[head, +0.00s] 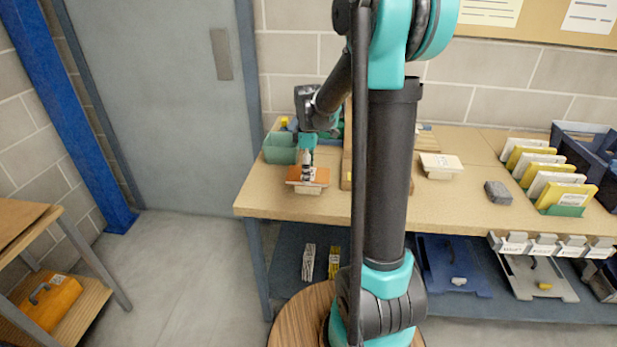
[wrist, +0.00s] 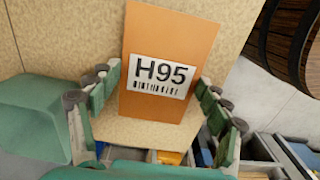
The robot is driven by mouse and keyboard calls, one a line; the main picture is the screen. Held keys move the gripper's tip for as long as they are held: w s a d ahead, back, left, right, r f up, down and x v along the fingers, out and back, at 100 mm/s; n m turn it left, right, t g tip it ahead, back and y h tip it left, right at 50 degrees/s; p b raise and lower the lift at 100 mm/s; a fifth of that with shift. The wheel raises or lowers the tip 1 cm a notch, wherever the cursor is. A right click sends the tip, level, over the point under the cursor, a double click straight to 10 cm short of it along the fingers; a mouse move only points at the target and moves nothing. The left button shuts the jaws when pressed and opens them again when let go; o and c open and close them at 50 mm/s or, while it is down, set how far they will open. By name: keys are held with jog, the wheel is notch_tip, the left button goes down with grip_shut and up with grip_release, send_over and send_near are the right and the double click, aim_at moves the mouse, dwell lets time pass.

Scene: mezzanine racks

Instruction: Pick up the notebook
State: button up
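The notebook (head: 318,178) has an orange-brown cover and lies near the left end of the wooden bench, seemingly on a small pale block. In the wrist view the notebook (wrist: 160,103) shows a white label reading H95 with a barcode. My gripper (head: 307,174) points down just above it. In the wrist view my gripper (wrist: 156,84) is open, with one green-and-grey finger on each side of the notebook. No clear contact between fingers and cover shows. The notebook's lower end is close to the gripper's palm in the wrist view.
A green bin (head: 280,150) stands just left of and behind the notebook. A pale item on a block (head: 440,165), a grey block (head: 498,192) and upright yellow and white folders (head: 560,195) are farther right on the bench (head: 460,205). A wooden barrel (wrist: 285,40) shows upper right.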

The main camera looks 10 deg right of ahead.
jog(key=c, duration=0.6)
jog(key=shift+r, duration=0.1)
